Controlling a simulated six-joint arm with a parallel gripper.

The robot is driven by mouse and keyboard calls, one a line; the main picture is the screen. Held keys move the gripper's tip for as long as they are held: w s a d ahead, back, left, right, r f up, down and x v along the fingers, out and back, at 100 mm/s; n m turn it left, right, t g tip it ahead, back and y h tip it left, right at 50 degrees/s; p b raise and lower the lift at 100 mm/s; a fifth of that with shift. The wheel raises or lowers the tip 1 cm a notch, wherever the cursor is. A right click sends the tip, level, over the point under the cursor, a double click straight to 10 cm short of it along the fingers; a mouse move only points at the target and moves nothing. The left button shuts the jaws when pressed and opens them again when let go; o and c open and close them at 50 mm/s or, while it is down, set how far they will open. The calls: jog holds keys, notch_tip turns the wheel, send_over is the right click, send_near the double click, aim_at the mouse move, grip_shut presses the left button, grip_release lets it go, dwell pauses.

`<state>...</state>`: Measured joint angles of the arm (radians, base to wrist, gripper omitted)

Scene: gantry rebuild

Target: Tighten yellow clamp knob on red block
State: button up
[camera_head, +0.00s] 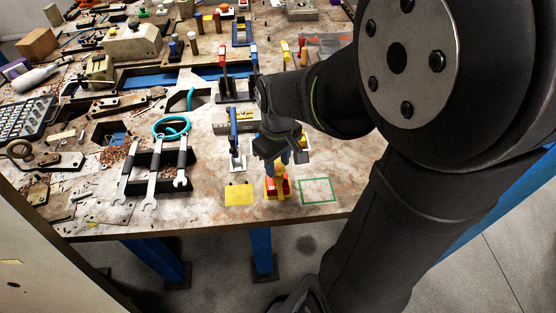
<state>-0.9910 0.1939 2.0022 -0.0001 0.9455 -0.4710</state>
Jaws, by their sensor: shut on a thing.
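A red block (270,187) sits near the table's front edge, between a yellow square and a green-outlined square. A yellow clamp knob (281,175) stands at the block, with yellow parts showing in front of and above the red. My gripper (281,163) points down from the arm directly over the block and is shut on the yellow knob. The fingertips are small and partly dark, so the exact grip on the knob is hard to make out. My arm hides the table to the right and behind the gripper.
A blue-handled toggle clamp (234,140) stands close left of my gripper. Several wrenches (152,178) lie in a black holder farther left. The yellow square (239,194) and green-outlined square (317,191) are bare. Red-handled clamps (223,62) stand behind.

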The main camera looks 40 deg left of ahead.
aim_at(278, 167)
jog(key=shift+m, duration=1.4)
jog(key=o, duration=0.8)
jog(key=shift+r, duration=0.15)
notch_tip(278, 167, up, 17)
jog(key=shift+r, duration=0.1)
